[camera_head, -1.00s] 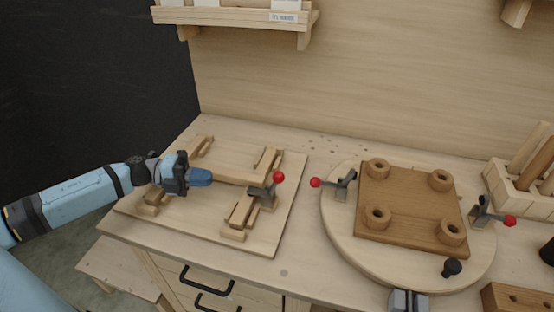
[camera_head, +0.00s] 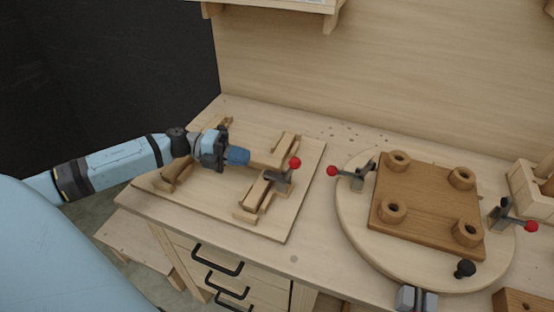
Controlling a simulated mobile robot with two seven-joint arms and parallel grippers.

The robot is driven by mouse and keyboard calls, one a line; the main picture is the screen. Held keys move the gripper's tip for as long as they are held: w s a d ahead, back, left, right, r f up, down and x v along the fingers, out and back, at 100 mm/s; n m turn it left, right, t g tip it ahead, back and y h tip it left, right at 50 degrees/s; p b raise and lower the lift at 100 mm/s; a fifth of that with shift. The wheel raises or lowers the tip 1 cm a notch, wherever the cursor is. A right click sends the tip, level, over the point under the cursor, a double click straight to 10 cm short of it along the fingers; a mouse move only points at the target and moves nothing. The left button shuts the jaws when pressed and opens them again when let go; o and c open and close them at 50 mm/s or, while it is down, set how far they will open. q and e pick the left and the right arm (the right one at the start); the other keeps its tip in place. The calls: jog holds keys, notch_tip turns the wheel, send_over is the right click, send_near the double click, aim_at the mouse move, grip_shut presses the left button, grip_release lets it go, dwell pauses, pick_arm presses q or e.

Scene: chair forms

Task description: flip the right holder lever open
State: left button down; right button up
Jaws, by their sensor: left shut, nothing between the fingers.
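A board (camera_head: 225,212) on the left of the table carries wooden holders. The right holder (camera_head: 254,199) has a dark grey lever (camera_head: 279,177) with a red ball knob (camera_head: 294,163), angled up to the right. My left gripper (camera_head: 243,157) has blue fingers, is shut and empty, and is above the board, left of the lever and apart from the knob. Its fingertips overlap the near end of a wooden piece (camera_head: 272,155) in the picture; I cannot tell if they touch.
A round board (camera_head: 350,222) on the right bears a brown seat panel (camera_head: 425,210) and two more red-knobbed levers, left (camera_head: 352,174) and right (camera_head: 512,219). A shelf (camera_head: 285,5) hangs above. Bare tabletop separates the boards.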

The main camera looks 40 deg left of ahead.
pick_arm(q)
jog(key=p, duration=0.1)
send_over(279, 178)
jog(key=shift+s+a+r, duration=0.1)
jog(key=shift+s+a, duration=0.1)
jog(key=shift+a, duration=0.2)
jog(key=shift+w+d, duration=0.1)
jog(key=shift+d, duration=0.1)
pick_arm(e)
jog(key=shift+d+r, duration=0.1)
jog(key=shift+r, duration=0.45)
pick_arm(q)
jog(key=shift+p, duration=0.3)
pick_arm(e)
jog(key=shift+r, duration=0.1)
pick_arm(q)
jog(key=shift+r+p, duration=0.15)
jog(key=shift+p, duration=0.25)
jog(key=shift+d, duration=0.2)
jog(key=shift+y+p, duration=0.3)
jog(key=shift+p, duration=0.05)
pick_arm(e)
jog(key=shift+s+d+r, duration=0.15)
jog(key=shift+d+r, duration=0.25)
jog(key=shift+d, duration=0.25)
jog(key=shift+d+r, duration=0.1)
